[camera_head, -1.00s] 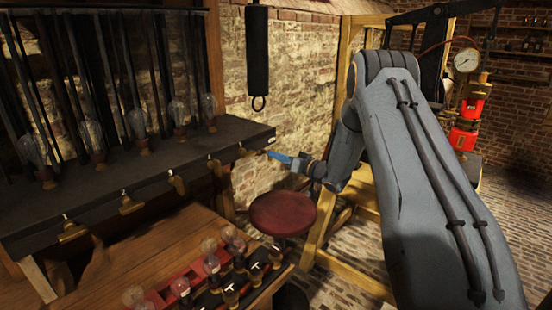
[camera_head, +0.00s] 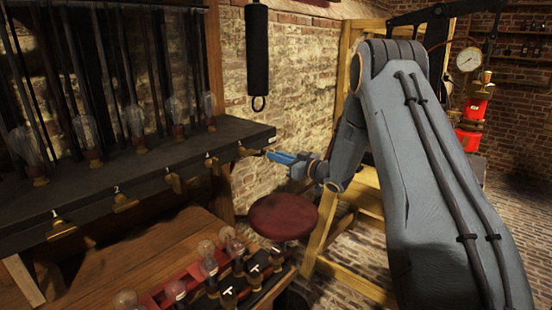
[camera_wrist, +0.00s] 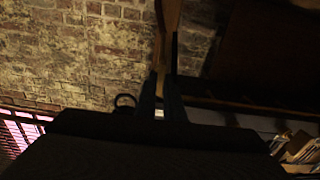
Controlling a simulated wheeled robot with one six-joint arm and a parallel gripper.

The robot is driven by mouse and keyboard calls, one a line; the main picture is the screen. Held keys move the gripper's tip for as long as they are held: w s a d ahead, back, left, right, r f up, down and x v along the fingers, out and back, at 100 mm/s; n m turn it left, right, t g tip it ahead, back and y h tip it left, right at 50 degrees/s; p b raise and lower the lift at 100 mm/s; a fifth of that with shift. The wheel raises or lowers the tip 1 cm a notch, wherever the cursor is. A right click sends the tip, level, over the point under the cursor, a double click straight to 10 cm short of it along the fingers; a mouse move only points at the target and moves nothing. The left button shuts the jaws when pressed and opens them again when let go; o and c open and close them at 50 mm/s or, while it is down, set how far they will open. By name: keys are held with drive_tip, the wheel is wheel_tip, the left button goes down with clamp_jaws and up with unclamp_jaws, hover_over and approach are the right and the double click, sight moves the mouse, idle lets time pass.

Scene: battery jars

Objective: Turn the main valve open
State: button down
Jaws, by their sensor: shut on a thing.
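A row of brass valve levers hangs along the front edge of the dark shelf (camera_head: 150,178). The brass lever at the shelf's right end (camera_head: 248,151) is the one closest to my gripper (camera_head: 272,155). I take this lever for the main valve, but no label on it can be read. My gripper's blue fingers point left and meet the lever's outer end. In the wrist view, my dark fingers (camera_wrist: 160,95) close around the foot of a brownish upright piece (camera_wrist: 169,35). The wrist view is dim, and the contact itself is hard to see.
A red round stool (camera_head: 283,217) stands below my gripper. A black hanging cylinder with a ring (camera_head: 257,55) is above it. Glass bulbs stand on the shelf and in a red rack (camera_head: 165,297). A wooden frame (camera_head: 318,235) stands close by my arm.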

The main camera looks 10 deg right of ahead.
drive_tip(key=c, duration=1.9)
unclamp_jaws()
drive_tip(key=shift+o, duration=0.2)
drive_tip(key=b+v, duration=0.2)
drive_tip(key=v, duration=0.6)
